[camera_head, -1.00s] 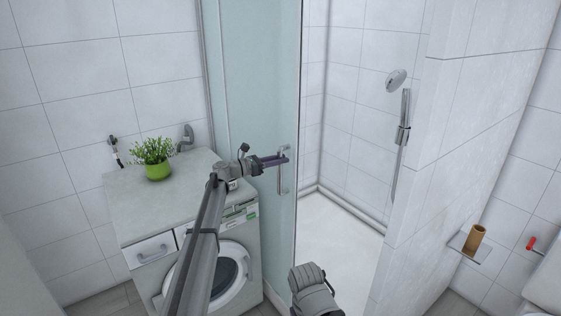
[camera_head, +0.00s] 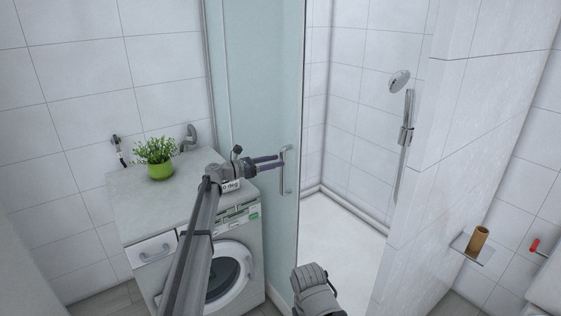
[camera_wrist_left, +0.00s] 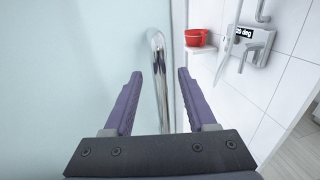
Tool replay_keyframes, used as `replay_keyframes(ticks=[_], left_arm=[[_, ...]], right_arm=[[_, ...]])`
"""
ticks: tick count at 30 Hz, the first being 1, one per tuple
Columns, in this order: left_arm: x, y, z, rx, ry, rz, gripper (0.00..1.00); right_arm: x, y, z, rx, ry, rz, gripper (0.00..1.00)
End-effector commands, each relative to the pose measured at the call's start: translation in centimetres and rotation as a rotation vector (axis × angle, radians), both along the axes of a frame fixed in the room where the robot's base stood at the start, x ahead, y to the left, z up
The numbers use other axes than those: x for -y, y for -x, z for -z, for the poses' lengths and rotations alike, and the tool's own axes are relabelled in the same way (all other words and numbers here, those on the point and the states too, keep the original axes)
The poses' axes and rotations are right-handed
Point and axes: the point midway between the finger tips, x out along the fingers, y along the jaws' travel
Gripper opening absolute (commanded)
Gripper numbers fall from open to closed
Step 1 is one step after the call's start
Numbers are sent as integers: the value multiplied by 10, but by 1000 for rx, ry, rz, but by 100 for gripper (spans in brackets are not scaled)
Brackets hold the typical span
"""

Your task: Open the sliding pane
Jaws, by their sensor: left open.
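The sliding pane (camera_head: 265,100) is pale frosted glass, standing left of the wide shower opening in the head view. Its upright metal handle (camera_head: 287,172) is near the pane's right edge. My left gripper (camera_head: 278,162) is open, its purple fingers pointing at the handle from the left. In the left wrist view the chrome handle (camera_wrist_left: 157,55) runs upright between the two parted fingers of my left gripper (camera_wrist_left: 160,74), with gaps on both sides.
A washing machine (camera_head: 233,272) under a counter (camera_head: 130,200) with a green potted plant (camera_head: 160,170) stands left of the pane. A tiled wall (camera_head: 450,150) bounds the shower on the right. A shower head (camera_head: 399,81) hangs inside.

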Motion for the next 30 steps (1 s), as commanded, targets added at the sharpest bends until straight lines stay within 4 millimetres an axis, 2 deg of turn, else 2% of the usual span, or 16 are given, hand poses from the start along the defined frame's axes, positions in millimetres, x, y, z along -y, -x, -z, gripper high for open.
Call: replay_keyframes(ticks=[3, 8, 17, 20, 23, 26, 27, 29, 30], left_arm=[[-20, 11, 0, 0, 0, -3, 57], [-36, 18, 0, 0, 0, -2, 57], [-38, 19, 0, 0, -1, 0, 57], [-28, 29, 5, 16, -35, 15, 57], [0, 59, 21, 73, -150, 66, 57], [38, 109, 49, 176, -339, 164, 57], [53, 133, 62, 228, -426, 215, 57], [72, 168, 82, 308, -554, 303, 57], [82, 193, 95, 363, -639, 367, 57]], right_arm=[[0, 0, 0, 0, 0, 0, 50], [0, 0, 0, 0, 0, 0, 50], [0, 0, 0, 0, 0, 0, 50], [0, 0, -1, 0, 0, 0, 50], [0, 0, -2, 0, 0, 0, 50], [0, 0, -4, 0, 0, 0, 50], [0, 0, -5, 0, 0, 0, 50], [0, 0, -7, 0, 0, 0, 50], [0, 0, -8, 0, 0, 0, 50]])
